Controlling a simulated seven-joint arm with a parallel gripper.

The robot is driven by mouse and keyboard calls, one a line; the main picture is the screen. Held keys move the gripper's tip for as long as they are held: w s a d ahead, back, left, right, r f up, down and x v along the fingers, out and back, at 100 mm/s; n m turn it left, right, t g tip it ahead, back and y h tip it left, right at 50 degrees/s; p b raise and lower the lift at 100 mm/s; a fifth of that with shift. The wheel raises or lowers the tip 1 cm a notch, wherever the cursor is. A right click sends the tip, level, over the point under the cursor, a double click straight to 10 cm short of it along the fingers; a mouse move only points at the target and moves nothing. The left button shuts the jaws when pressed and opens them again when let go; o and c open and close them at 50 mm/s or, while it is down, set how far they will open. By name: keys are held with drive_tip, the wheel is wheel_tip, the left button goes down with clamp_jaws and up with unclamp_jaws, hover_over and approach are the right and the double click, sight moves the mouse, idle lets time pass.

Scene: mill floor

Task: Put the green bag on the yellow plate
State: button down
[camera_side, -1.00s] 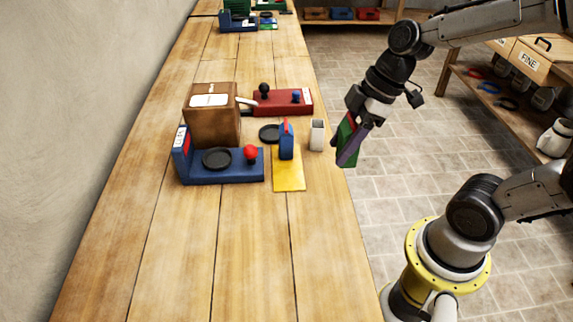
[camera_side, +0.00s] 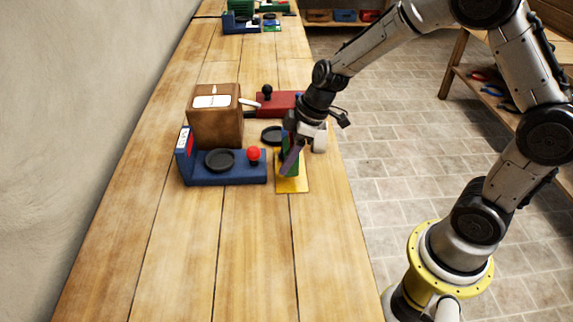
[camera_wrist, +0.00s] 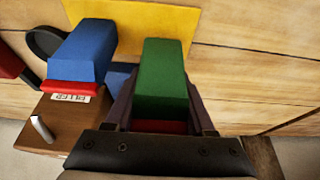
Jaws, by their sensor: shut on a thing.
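My gripper (camera_side: 287,165) is shut on the green bag (camera_side: 295,164), which has a red end. In the wrist view my gripper (camera_wrist: 160,112) holds the green bag (camera_wrist: 162,75) between both fingers. The yellow plate (camera_side: 292,185) lies flat on the bench, and the bag is over it in the side view. The yellow plate (camera_wrist: 150,22) shows beyond the bag in the wrist view. I cannot tell whether the bag touches it. My gripper hides part of the plate.
A blue bag (camera_wrist: 83,45) with a red end stands close beside the held bag, mostly hidden in the side view. A blue machine (camera_side: 225,172), a brown box (camera_side: 215,125), a red machine (camera_side: 278,103) and a white cup (camera_side: 320,140) surround the spot. The front bench is clear.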

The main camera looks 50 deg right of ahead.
drive_tip(key=shift+f, duration=1.35)
drive_tip(key=shift+f, duration=0.15)
drive_tip(key=shift+c, duration=1.2)
unclamp_jaws()
drive_tip(key=v, duration=1.2)
drive_tip(key=s+d+r+m+t+h, duration=0.1)
drive_tip(key=s+r+m, duration=0.3)
drive_tip(key=s, duration=0.6)
drive_tip(key=s+r+m+t+h, duration=0.1)
drive_tip(key=s+m, duration=0.4)
drive_tip(key=s, duration=0.5)
drive_tip(key=shift+s+d+r+h, duration=0.15)
drive_tip(key=shift+d+r+h, duration=0.35)
drive_tip(key=shift+r, duration=0.9)
